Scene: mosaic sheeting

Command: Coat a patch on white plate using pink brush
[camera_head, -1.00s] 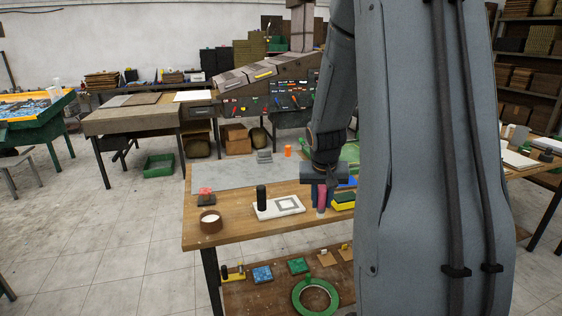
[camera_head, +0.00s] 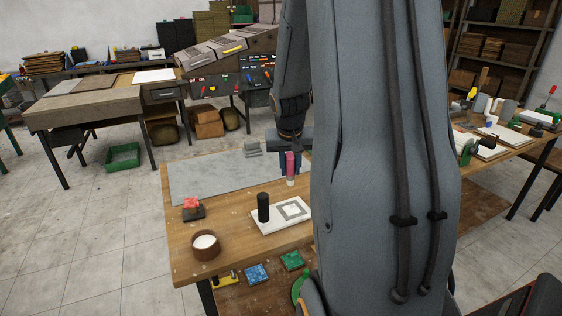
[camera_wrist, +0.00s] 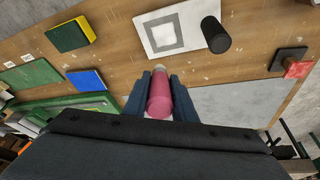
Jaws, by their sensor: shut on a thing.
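My gripper (camera_head: 290,163) is shut on the pink brush (camera_head: 291,165), which hangs upright above the table. In the wrist view the pink brush (camera_wrist: 160,98) sits between my two dark blue fingers. The white plate (camera_head: 268,225) lies on the wooden table and bears a grey square outline (camera_head: 293,209). A black upright cylinder (camera_head: 263,208) stands on the plate's left part. In the wrist view the plate (camera_wrist: 193,28) lies beyond the brush tip. The brush is apart from the plate, behind it in the head view.
A brown bowl with white content (camera_head: 205,246) stands at the table's front left. A red piece on a dark block (camera_head: 192,208) is near it. A grey sheet (camera_head: 205,180) covers the back.

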